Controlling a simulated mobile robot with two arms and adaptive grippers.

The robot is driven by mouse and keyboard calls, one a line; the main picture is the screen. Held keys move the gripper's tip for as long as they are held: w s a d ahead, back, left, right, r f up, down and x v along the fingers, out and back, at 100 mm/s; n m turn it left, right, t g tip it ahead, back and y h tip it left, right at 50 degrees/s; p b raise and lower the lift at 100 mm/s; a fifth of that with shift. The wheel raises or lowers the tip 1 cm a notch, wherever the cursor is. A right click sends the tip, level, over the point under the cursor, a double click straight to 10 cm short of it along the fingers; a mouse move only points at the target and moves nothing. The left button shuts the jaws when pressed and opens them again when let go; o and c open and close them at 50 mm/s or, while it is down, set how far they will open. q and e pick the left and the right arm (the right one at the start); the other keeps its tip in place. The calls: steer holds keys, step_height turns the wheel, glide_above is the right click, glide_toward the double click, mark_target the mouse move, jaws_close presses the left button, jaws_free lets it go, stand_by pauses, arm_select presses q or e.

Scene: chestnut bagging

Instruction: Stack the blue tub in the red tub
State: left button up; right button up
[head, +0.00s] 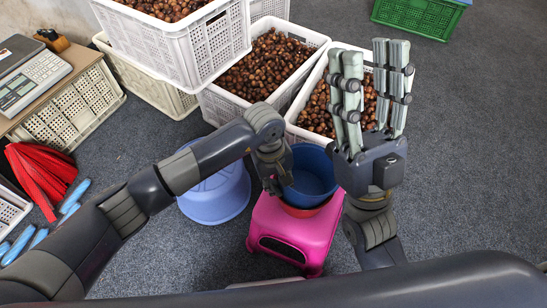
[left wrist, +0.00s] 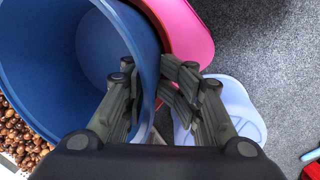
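The blue tub (head: 314,172) stands upright, open side up, over the red tub. Only a strip of the red tub (head: 305,211) shows below it, so how deep the blue tub sits is hidden. The red tub is on the pink stool (head: 291,236). My left gripper (head: 277,187) is at the blue tub's left wall. In the left wrist view, its fingers straddle the wall of the blue tub (left wrist: 45,60), one inside and one outside, and appear closed on it. My right gripper (head: 368,52) points up, fingers spread and empty, right of the tubs.
White crates (head: 213,45) of chestnuts stand behind the tubs. A scale (head: 36,80), a red net bag (head: 42,175) and a green crate (head: 418,16) are further off. The floor at the right is clear.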

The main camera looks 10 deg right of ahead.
arm_select(q)
steer(key=r, duration=0.1)
steer(key=r+p, duration=0.1)
steer(key=r, duration=0.3)
steer(key=shift+w+a, duration=0.2)
steer(key=shift+a, duration=0.15)
step_height(320, 180, up, 6)
steer(key=p, duration=0.1)
steer(key=shift+w+a+p, duration=0.15)
steer(key=shift+a+p, duration=0.2)
steer(key=shift+a, duration=0.05)
arm_select(e)
steer(key=w+a+f+g+h, duration=0.1)
steer(key=w+f+g+h, duration=0.1)
steer(key=w+f+g, duration=0.5)
steer(key=shift+w+a+f+g+h, duration=0.15)
steer(key=shift+w+f+g+h, duration=0.2)
steer(key=shift+w+f, duration=0.9)
